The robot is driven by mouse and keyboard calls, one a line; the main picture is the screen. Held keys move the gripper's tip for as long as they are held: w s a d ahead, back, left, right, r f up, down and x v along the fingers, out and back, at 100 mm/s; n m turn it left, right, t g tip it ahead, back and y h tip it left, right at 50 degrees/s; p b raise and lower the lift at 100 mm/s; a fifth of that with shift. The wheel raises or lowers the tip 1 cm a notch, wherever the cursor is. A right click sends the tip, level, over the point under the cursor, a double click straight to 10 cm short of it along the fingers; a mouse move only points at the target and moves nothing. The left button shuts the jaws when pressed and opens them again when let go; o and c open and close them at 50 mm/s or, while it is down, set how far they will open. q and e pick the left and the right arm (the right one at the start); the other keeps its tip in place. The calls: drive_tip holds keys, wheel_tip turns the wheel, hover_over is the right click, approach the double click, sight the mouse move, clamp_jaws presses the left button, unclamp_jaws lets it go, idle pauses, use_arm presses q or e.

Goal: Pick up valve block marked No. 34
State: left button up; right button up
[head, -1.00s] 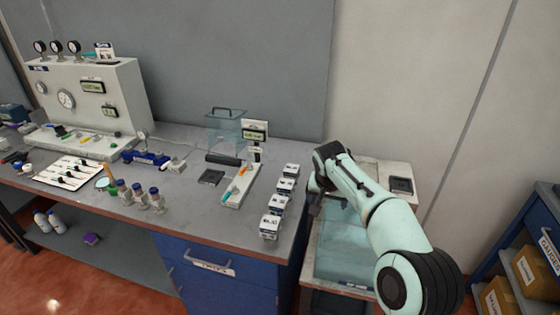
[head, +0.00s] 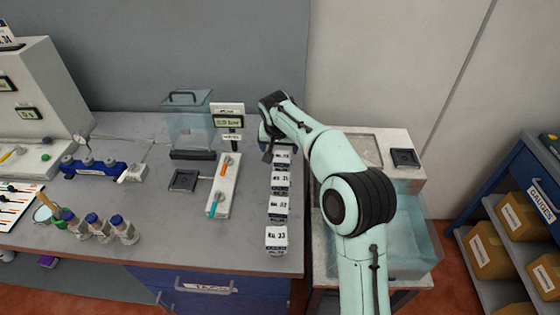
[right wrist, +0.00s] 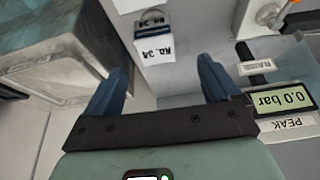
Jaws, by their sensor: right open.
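The valve block marked No. 34 (head: 282,157) is the farthest in a row of white-labelled blocks near the bench's right edge. It is partly hidden by my right gripper (head: 268,152), which is just above and beside it. In the right wrist view, block No. 34 (right wrist: 160,47) shows its label and a dark top part, beyond the gap between the blue fingertips (right wrist: 163,82). The right gripper is open with nothing between its fingers. My left gripper is not in view.
Several more blocks, the nearest marked 33 (head: 276,238), stand in line towards the front. A gauge stand with a lit display (head: 229,122) and a white strip with coloured handles (head: 223,186) are to the left. A water tank (head: 405,235) stands right of the bench.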

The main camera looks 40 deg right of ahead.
sight(282, 156)
drive_tip(key=x, duration=0.8)
drive_tip(key=shift+s+d+f, duration=0.2)
drive_tip(key=shift+d, duration=0.15)
drive_tip(key=shift+w+f, duration=0.15)
drive_tip(key=shift+f, duration=0.15)
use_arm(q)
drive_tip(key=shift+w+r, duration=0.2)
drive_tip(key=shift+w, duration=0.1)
use_arm(e)
drive_tip(key=shift+r, duration=0.15)
drive_tip(key=c, duration=1.5)
drive_tip(key=shift+r, duration=0.1)
